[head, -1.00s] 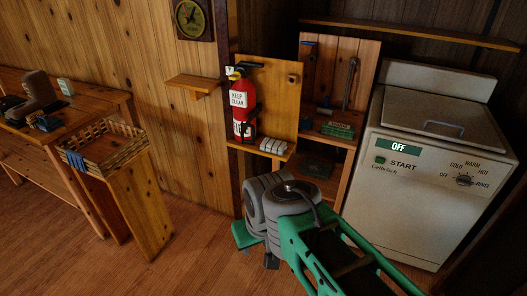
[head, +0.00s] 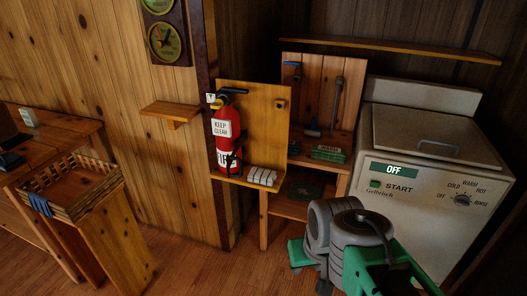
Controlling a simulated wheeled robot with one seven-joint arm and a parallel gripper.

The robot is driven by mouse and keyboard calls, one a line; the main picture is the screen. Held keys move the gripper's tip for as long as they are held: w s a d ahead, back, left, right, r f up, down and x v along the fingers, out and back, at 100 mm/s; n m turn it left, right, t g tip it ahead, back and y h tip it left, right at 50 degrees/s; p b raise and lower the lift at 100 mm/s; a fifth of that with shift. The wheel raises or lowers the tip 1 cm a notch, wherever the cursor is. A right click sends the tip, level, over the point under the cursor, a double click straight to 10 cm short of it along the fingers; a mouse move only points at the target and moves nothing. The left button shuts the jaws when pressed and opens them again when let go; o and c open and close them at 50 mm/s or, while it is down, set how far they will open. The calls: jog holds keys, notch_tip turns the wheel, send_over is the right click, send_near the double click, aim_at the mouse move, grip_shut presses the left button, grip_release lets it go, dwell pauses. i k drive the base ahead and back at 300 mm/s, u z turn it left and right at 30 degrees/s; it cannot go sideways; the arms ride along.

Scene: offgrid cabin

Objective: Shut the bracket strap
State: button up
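The red fire extinguisher (head: 236,125) stands upright against a wooden backboard (head: 262,130), with white labels reading "KEEP CLEAR" and "FIRE". A dark bracket strap (head: 235,156) shows at its lower right front, between the labels. The strap is small and dark, and I cannot tell whether it is fastened. My gripper (head: 298,254) shows partly as a green end below the grey wrist of my arm, at the bottom right of centre. It is below and to the right of the extinguisher, apart from it. Its fingers are mostly hidden, so its opening is unclear.
A white rolled item (head: 262,176) lies on the ledge beside the extinguisher. A small wall shelf (head: 171,112) juts out to its left. A tool bench (head: 330,145) and white washer (head: 430,150) stand right. Floor between is clear.

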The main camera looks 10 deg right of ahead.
aim_at(229, 159)
jog(key=z, duration=0.05)
jog(key=i, duration=1.15)
jog(key=u, duration=0.7)
